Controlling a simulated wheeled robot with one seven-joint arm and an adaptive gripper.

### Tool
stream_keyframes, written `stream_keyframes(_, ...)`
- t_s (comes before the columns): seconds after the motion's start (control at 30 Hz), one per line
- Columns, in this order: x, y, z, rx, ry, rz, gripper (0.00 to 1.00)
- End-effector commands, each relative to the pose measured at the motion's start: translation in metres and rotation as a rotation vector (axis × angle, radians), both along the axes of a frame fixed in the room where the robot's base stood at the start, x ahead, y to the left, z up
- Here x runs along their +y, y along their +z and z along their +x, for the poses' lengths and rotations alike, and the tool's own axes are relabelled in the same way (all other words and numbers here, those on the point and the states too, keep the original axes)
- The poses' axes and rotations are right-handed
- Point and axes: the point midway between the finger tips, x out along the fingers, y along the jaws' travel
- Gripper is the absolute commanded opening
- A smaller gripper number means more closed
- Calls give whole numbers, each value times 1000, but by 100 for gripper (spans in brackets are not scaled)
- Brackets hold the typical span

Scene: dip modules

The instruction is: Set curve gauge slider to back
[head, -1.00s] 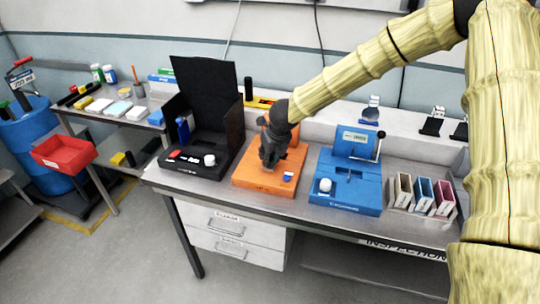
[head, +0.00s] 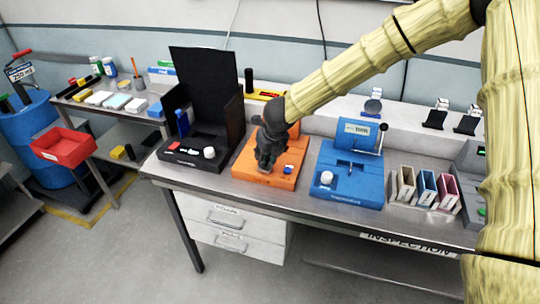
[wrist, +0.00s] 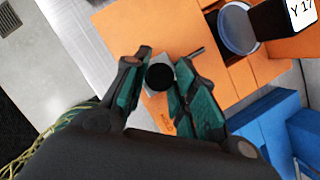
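No label reading curve gauge is legible, and I cannot tell for sure which part is its slider. My gripper (head: 264,170) is low over the front of the orange module (head: 245,169). In the wrist view, my gripper's fingers (wrist: 163,62) stand apart, on either side of a round black knob (wrist: 160,77) on a grey plate. Contact with the knob cannot be told. "HOLD" is printed on the orange surface beside it. A blue disc (wrist: 237,28) and a dark block marked "Y 17" (wrist: 283,18) lie at upper right. My gripper hides part of the module's front.
A blue module (head: 345,188) with a dial box stands close on the right. A black module (head: 190,156) with a tall screen (head: 205,85) stands on the left. Coloured slotted holders (head: 425,186) are further right. The bench front edge is near.

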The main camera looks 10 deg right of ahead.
Motion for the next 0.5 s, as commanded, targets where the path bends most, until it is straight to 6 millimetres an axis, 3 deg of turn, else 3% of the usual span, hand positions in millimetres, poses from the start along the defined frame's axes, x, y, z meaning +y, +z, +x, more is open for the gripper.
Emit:
stream_keyframes(0.03, 1, -2, -3, 5, 2, 0, 34)
stream_keyframes(0.13, 1, -2, -3, 4, 2, 0, 49)
stream_keyframes(0.5, -1, 2, -3, 2, -1, 1, 49)
